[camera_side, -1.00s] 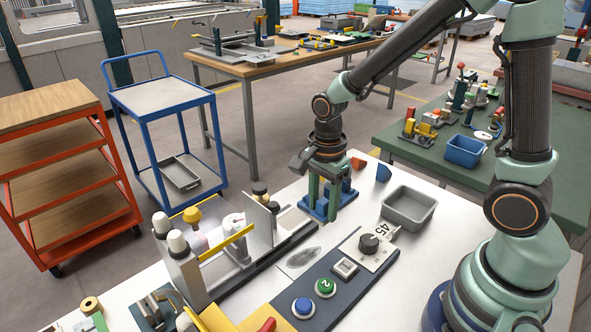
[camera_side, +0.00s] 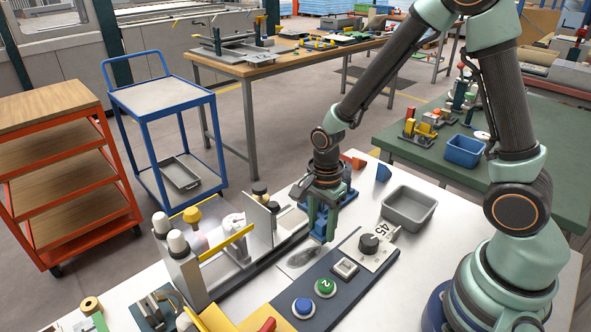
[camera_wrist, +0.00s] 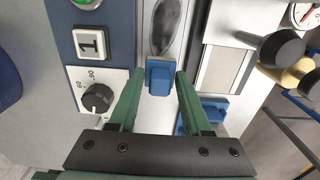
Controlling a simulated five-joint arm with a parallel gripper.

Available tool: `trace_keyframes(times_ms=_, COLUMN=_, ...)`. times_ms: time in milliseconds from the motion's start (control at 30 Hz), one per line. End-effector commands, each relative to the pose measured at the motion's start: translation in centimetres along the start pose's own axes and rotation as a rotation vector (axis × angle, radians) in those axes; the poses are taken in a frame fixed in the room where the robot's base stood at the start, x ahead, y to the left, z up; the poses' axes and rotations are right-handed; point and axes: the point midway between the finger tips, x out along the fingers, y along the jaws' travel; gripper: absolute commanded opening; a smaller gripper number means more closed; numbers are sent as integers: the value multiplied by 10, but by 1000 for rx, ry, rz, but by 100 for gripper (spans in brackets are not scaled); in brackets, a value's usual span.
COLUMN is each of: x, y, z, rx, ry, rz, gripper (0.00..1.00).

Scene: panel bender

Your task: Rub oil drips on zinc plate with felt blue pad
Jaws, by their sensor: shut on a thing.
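My gripper (camera_side: 320,228) is shut on the blue felt pad (camera_wrist: 159,76), which shows between its two green fingertips in the wrist view. The zinc plate (camera_wrist: 152,115) is a pale metal sheet lying between the control panel and the machine's rail. A dark, oval oil patch (camera_wrist: 165,24) is on it, beyond the pad in the wrist view. In the side view the oil patch (camera_side: 302,257) lies left of and in front of the gripper. The pad is low at the plate's far end; whether it touches is unclear.
A blue holder (camera_wrist: 208,112) stands behind the gripper. The control panel (camera_side: 325,287) with a knob (camera_side: 369,243) and buttons borders the plate. An upright metal sheet (camera_side: 259,226) stands to the left. A grey bin (camera_side: 409,208) is at the right.

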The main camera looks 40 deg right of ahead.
Motion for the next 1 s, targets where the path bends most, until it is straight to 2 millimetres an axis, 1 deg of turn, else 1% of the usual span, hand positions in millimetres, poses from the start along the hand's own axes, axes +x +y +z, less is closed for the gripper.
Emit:
trace_keyframes(times_ms=100, x=12, y=1, z=0, rx=0, ry=0, rz=3, gripper=4)
trace_keyframes(times_ms=167, x=23, y=1, z=0, rx=0, ry=1, rz=6, gripper=4)
trace_keyframes(times_ms=200, x=23, y=0, z=4, rx=-2, ry=0, rz=1, gripper=0)
trace_keyframes(times_ms=1000, x=24, y=0, z=77, rx=-4, ry=0, rz=0, gripper=0)
